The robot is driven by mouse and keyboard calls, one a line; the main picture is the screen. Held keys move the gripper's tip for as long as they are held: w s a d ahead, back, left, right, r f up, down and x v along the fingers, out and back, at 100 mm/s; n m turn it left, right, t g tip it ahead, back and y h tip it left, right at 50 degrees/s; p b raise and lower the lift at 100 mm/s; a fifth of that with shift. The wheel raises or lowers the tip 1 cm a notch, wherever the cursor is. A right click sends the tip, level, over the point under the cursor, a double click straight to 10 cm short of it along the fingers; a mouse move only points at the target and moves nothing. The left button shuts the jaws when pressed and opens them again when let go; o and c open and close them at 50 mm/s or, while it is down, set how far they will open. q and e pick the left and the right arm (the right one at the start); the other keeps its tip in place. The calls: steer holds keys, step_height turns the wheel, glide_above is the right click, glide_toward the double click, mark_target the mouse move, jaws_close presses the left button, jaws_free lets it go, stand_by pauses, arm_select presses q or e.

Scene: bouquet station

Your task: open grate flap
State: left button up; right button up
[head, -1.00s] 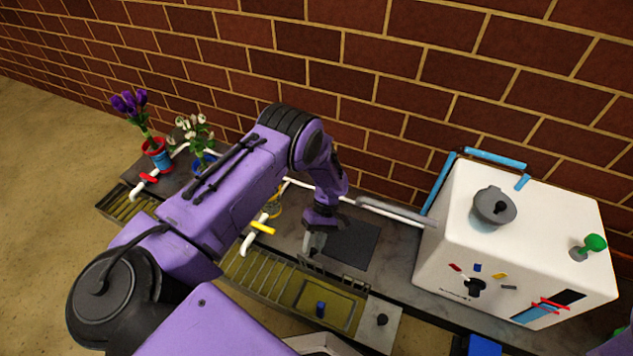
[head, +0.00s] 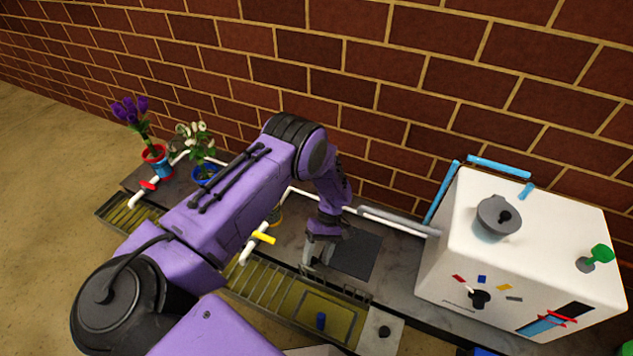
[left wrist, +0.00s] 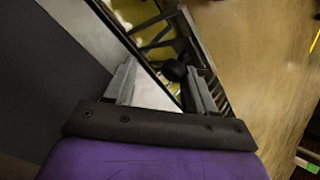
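The grate flap (head: 341,318) is a framed panel lying flat in the long metal grate (head: 265,284) at the counter's front. It carries a small blue knob (head: 321,320). My left gripper (head: 318,264) is above the counter edge, just behind the flap, pointing down and apart from the knob. In the left wrist view my left gripper (left wrist: 161,88) has its fingers apart with nothing held. A black round knob (left wrist: 175,70) and grate bars show beyond the fingers; I cannot tell which knob it is. My right gripper is out of view.
A dark square mat (head: 358,254) lies behind the gripper. A white machine (head: 520,250) stands at right. A yellow-handled tap (head: 262,239) is left of the gripper. A pale panel with a black knob (head: 384,331) adjoins the flap. Flower pots (head: 157,160) stand at far left.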

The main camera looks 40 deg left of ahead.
arm_select(q)
steer(key=shift+a+r, duration=0.1)
steer(key=shift+r, duration=0.05)
stand_by(0.3)
steer(key=p+v, duration=0.2)
steer(key=v, duration=0.8)
steer(key=shift+w+r, duration=0.2)
